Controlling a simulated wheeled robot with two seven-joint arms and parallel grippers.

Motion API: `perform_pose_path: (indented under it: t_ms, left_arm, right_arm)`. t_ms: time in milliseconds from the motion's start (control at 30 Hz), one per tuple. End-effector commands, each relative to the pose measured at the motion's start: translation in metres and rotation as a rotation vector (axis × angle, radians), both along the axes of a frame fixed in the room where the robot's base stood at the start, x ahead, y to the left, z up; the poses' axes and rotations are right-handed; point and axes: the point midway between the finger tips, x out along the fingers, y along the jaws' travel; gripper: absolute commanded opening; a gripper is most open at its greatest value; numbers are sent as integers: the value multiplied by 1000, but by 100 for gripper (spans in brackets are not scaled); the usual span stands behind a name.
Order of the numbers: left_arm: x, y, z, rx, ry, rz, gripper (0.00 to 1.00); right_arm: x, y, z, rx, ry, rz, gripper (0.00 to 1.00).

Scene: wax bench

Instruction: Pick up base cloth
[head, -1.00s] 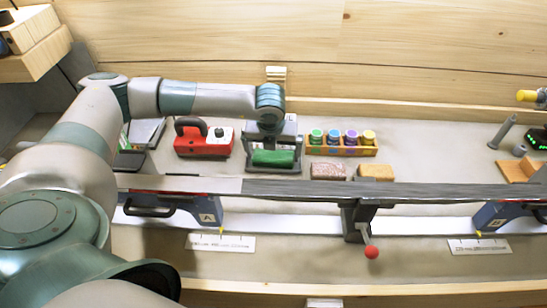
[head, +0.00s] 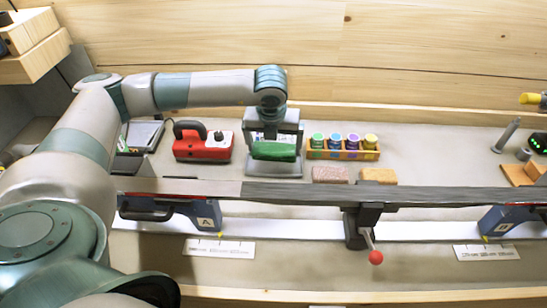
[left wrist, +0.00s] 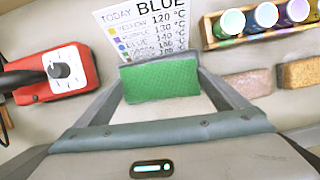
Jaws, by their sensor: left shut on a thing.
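The green base cloth (head: 274,149) is a small textured green pad between the fingers of my left gripper (head: 274,153), behind the long dark bar. It also shows in the left wrist view (left wrist: 160,80), where the fingers of my left gripper (left wrist: 162,88) close on it from both sides. The gripper is shut on the cloth and points down. The cloth appears a little above the bench, though the gap under it is hard to see. My right gripper is not in view.
A red device (head: 203,147) with a black handle stands left of the gripper. A rack of coloured jars (head: 343,148) stands to the right, with two blocks (head: 330,174) in front. A printed temperature sheet (left wrist: 153,38) lies behind the cloth. The long bar (head: 420,193) crosses in front.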

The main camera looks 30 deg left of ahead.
Motion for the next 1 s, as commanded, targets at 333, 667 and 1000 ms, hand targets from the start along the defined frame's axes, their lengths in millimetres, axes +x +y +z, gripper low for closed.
perform_pose_path:
  t_ms: [333, 667, 1000]
  left_arm:
    - [3, -74, 36, -3, -3, -10, 71]
    - [3, -109, 60, -2, 1, -5, 71]
    - [3, -115, 66, 0, 2, -3, 71]
  right_arm:
    - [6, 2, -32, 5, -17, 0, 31]
    - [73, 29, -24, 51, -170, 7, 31]
    - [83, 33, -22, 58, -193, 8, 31]
